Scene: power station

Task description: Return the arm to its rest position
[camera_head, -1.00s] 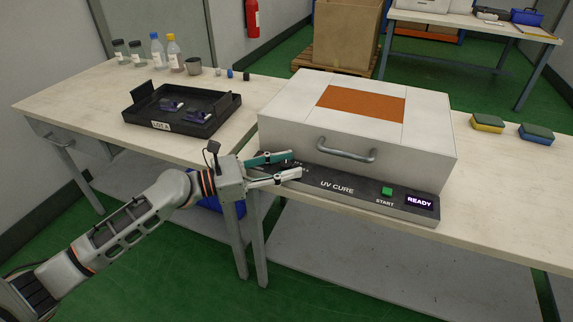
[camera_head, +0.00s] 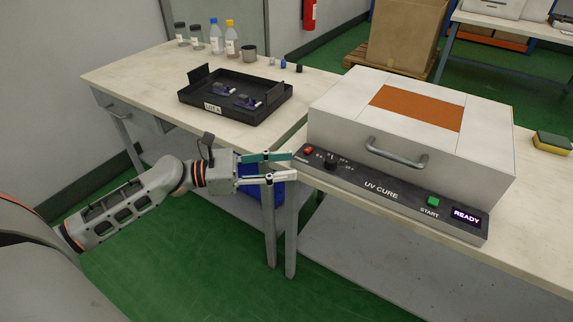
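My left gripper (camera_head: 292,167) is in the middle of the head view, in front of the table edge and close to the left end of the UV cure box's control panel. Its two fingers are parallel with a clear gap and nothing between them. The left arm (camera_head: 125,208) reaches in from the lower left. The UV cure box (camera_head: 400,130) is closed, with a white lid, an orange panel and a metal handle. Its control panel (camera_head: 385,190) has a red button, a knob, a green START button and a display reading READY. My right gripper is out of view.
A black tray (camera_head: 200,109) labelled LOT A holds dark blue parts on the light table (camera_head: 150,75). Bottles and a metal cup (camera_head: 249,54) stand behind it. A blue bin (camera_head: 262,185) is under the table. The green floor in front is clear.

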